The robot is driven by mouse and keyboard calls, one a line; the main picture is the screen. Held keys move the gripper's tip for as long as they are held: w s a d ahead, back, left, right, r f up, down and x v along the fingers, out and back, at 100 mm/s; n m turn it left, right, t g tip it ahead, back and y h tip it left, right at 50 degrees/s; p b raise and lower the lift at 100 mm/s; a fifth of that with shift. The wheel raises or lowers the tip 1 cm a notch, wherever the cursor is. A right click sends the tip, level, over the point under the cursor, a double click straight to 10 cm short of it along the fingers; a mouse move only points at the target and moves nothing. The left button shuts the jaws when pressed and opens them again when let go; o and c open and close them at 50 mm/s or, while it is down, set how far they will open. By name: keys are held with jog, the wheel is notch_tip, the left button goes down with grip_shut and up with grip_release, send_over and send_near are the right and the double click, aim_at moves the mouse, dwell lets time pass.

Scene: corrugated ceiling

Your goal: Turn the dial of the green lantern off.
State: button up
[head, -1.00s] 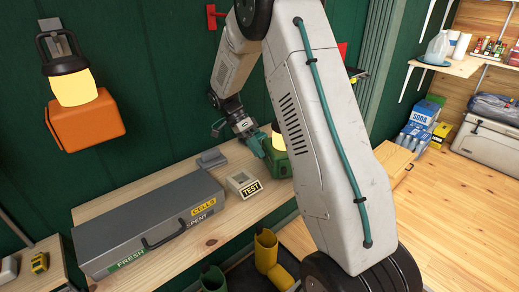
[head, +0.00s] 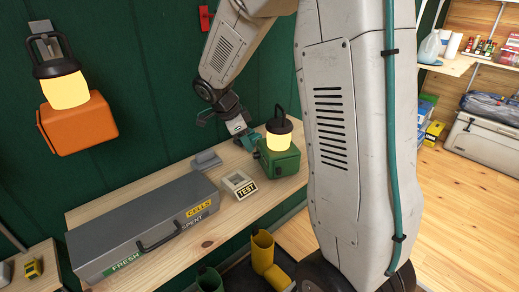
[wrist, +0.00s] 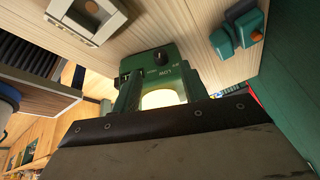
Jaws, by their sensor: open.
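The green lantern (head: 284,163) stands upright on the wooden bench, its globe (head: 278,141) glowing yellow. In the wrist view the lantern (wrist: 180,58) shows a black dial (wrist: 161,56) on the face towards me, beside white lettering that includes "LOW". The dial's exact setting is too small to read. My gripper (head: 246,139) is open, just left of the lantern in the head view. In the wrist view my gripper (wrist: 160,82) seems to have its fingers either side of the glowing globe, with the dial beyond them. I cannot tell whether they touch the lantern.
The tester (head: 239,184) and a grey case (head: 140,222) marked "FRESH" and "SPENT" share the bench. A lit orange lantern (head: 78,122) hangs on the green wall. Teal blocks (wrist: 237,32) show beside the lantern in the wrist view.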

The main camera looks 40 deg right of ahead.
jog(key=s+a+r+n+y, duration=0.1)
jog(key=s+a+r+n, duration=0.4)
jog(key=s+n, duration=0.3)
jog(key=s+a+r+n+t+y, duration=0.1)
jog(key=s+a+r+n, duration=0.5)
jog(key=s, duration=0.6)
jog(key=shift+s+a+r+n+t+y, duration=0.15)
jog(key=shift+s+r+n+t+y, duration=0.35)
jog(key=shift+n, duration=0.7)
jog(key=shift+w, duration=0.2)
